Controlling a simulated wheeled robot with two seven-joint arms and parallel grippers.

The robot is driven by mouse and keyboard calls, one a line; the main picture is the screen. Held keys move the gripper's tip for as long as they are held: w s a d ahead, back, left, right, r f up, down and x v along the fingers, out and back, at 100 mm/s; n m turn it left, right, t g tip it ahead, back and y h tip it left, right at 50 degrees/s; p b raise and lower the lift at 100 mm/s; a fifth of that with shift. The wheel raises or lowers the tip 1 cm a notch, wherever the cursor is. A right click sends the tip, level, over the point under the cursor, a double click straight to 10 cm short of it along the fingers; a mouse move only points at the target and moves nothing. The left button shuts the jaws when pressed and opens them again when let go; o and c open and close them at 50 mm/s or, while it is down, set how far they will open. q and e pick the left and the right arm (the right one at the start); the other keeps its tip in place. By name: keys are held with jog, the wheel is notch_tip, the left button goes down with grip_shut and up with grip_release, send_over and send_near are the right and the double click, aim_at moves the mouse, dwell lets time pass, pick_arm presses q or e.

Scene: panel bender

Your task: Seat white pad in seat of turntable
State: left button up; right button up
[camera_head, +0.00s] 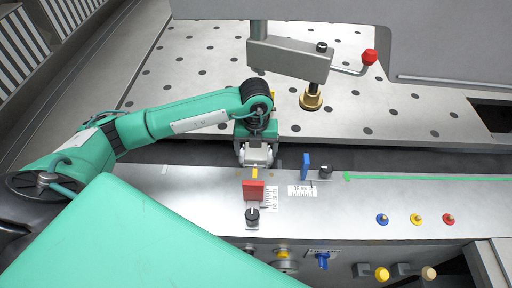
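My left gripper (256,165) is over the front ledge of the machine, just behind a red block (253,190). It points down toward the ledge, and a small yellow piece shows at its tips. I cannot tell whether the fingers are open or shut, or whether they hold anything. I cannot make out a white pad apart from the pale gripper parts. No turntable seat can be clearly made out; my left arm hides part of the table. My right gripper is not in view.
A grey clamp arm (290,60) with a brass foot (311,98) and a red-knobbed lever (369,57) overhangs the perforated table (400,110). A blue block (306,165) stands right of the gripper. Blue, yellow and red knobs (448,219) sit at the ledge's right.

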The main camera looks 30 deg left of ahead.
aim_at(256, 150)
pick_arm(q)
jog(key=shift+r, duration=0.1)
notch_tip(256, 150, up, 14)
jog(key=b, duration=0.2)
jog(key=shift+f, duration=0.2)
dwell(0.6)
